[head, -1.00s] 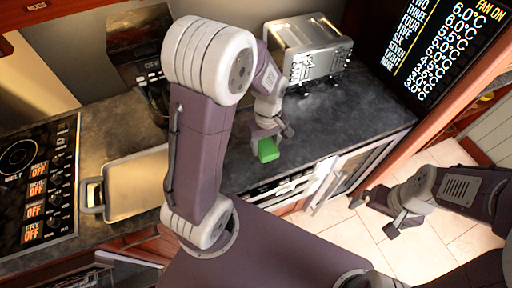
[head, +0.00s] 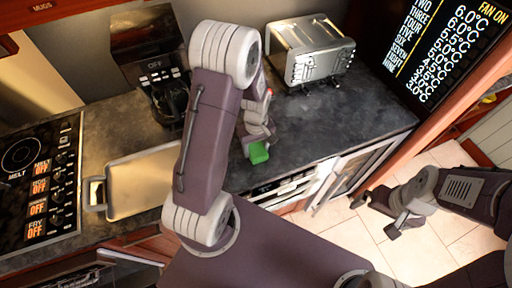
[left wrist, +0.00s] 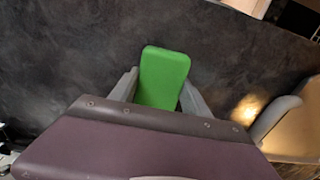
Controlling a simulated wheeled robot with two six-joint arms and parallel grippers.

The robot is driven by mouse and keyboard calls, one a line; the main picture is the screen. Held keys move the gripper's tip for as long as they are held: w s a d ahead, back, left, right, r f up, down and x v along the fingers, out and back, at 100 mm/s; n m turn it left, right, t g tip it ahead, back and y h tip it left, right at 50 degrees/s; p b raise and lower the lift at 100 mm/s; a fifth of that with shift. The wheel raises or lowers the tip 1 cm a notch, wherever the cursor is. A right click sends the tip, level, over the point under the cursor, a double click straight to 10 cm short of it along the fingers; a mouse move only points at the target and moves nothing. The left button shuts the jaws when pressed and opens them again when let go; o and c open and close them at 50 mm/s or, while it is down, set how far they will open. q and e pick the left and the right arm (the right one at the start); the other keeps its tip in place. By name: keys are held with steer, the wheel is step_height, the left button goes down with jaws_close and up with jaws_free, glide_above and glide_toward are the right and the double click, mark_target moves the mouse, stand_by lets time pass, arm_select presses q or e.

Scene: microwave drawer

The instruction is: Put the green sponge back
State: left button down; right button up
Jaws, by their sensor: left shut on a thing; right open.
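The green sponge (head: 258,153) is held in my left gripper (head: 254,146), over the dark countertop near its front edge. In the left wrist view the sponge (left wrist: 163,78) stands between the two grey fingers of my left gripper (left wrist: 160,92), which are shut on it. The dark counter lies behind it; I cannot tell the exact height of the sponge above it. My right gripper (head: 378,212) is open and empty, at the right above the tiled floor.
A metal toaster (head: 310,50) stands at the back of the counter. A coffee machine (head: 150,62) is at the back left. A beige tray (head: 140,182) lies beside the black cooktop (head: 38,178). The counter (head: 350,115) right of my left gripper is clear.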

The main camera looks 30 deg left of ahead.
arm_select(q)
steer(key=c, duration=0.6)
jaws_free()
steer(key=shift+o, duration=0.5)
steer(key=shift+w+f, duration=0.1)
